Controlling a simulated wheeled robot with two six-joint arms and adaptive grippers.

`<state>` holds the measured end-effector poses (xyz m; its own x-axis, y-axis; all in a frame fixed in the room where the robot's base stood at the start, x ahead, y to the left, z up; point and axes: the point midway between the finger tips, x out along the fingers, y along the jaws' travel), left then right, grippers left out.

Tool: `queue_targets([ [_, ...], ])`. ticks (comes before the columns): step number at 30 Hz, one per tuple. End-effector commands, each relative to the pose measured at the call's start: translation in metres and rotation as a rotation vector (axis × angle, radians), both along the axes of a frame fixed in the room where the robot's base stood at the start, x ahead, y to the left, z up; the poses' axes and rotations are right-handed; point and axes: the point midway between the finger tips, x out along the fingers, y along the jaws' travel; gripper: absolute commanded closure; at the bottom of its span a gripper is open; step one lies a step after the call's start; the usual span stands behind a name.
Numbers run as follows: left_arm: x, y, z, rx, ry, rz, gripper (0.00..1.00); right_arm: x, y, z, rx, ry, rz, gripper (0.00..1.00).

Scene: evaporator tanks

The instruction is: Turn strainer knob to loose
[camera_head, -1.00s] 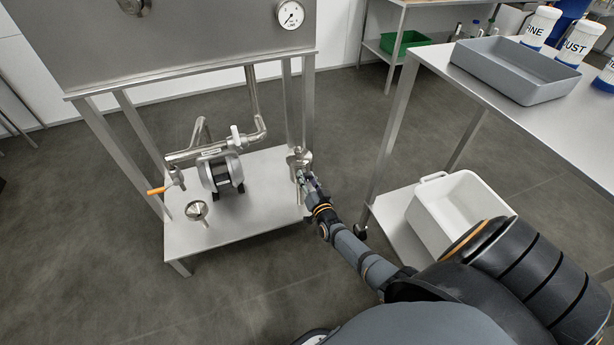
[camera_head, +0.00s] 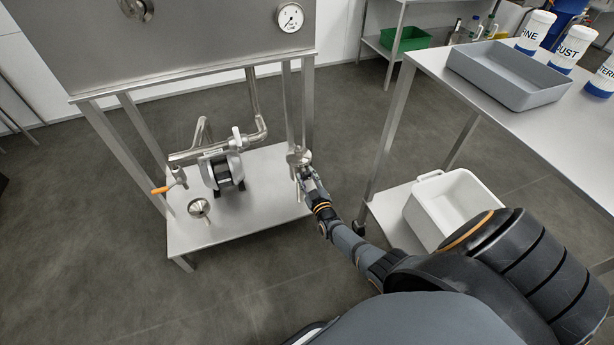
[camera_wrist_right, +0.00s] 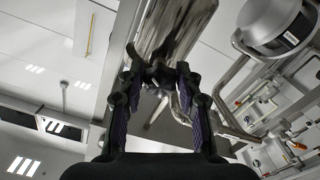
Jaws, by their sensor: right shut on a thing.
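The strainer (camera_head: 299,158) is a shiny metal cylinder at the right edge of the low steel shelf, near the stand's front right leg. Its metal body fills the upper middle of the right wrist view (camera_wrist_right: 178,30). A small dark knob (camera_wrist_right: 159,73) sits at the near end of this body. My right gripper (camera_head: 306,178) is at the strainer; in the right wrist view its two fingers (camera_wrist_right: 158,78) are shut on the knob from both sides. The knob's marking and its turned position cannot be read. My left gripper is not in view.
A pump (camera_head: 222,168) with pipes and an orange-handled valve (camera_head: 163,189) stands on the shelf (camera_head: 240,228), beside a small metal funnel (camera_head: 199,207). A steel table (camera_head: 520,130) with a white bin (camera_head: 428,205) below stands right of my arm. Floor between is clear.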

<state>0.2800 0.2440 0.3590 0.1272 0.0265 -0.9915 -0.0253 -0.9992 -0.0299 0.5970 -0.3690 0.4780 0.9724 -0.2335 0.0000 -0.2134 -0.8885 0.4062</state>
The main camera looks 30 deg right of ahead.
Motion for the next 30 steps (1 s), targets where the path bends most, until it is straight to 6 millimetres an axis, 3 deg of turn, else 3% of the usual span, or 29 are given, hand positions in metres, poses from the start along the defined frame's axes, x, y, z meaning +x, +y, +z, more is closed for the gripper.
queue_targets([
  [15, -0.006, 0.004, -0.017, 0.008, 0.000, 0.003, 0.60, 0.000, 0.000, 0.000, -0.312, 0.077, 0.000, 0.97],
  [30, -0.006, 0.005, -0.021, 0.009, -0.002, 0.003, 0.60, -0.001, 0.000, -0.001, -0.369, 0.090, 0.000, 0.97],
])
